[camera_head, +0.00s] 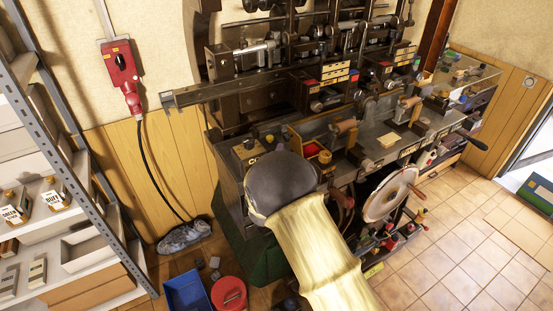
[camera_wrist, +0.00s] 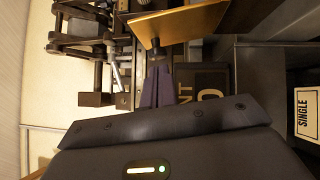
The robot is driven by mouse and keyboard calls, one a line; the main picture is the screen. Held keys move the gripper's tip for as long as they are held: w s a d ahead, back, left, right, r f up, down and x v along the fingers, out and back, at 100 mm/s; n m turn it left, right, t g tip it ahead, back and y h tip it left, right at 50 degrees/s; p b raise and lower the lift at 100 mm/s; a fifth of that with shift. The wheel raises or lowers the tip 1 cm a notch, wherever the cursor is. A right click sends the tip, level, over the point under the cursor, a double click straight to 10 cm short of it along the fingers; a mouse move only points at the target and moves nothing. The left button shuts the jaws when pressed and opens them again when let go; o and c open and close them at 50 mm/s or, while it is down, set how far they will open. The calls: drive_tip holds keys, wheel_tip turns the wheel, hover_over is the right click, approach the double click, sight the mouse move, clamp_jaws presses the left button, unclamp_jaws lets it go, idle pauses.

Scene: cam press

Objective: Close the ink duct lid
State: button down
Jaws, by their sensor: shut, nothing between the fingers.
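A brass-coloured plate (camera_wrist: 178,22) stands on edge at the top of the wrist view. It looks like the ink duct lid standing open, but I cannot be sure. In the head view, a similar orange-brown upright plate (camera_head: 293,138) shows just beyond my dark wrist. My gripper (camera_wrist: 158,88) is shut and empty, its narrow purple-grey fingers just below the plate in the wrist view; I cannot tell whether they touch it. A dark panel with partly hidden gold lettering (camera_wrist: 205,92) lies right beside the fingers.
The dark press (camera_head: 265,95) fills the middle, with rollers and levers behind. A small red container (camera_head: 324,157) sits beside my wrist. A handwheel (camera_head: 390,194) stands at the front right. A shelf (camera_head: 75,190) is at left; open tiled floor (camera_head: 455,240) lies at right.

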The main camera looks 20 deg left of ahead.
drive_tip(key=shift+w+a+r, duration=0.1)
drive_tip(key=shift+w+a, duration=0.1)
drive_tip(key=shift+w, duration=0.8)
drive_tip(key=shift+a+r, duration=0.1)
drive_tip(key=shift+a, duration=0.1)
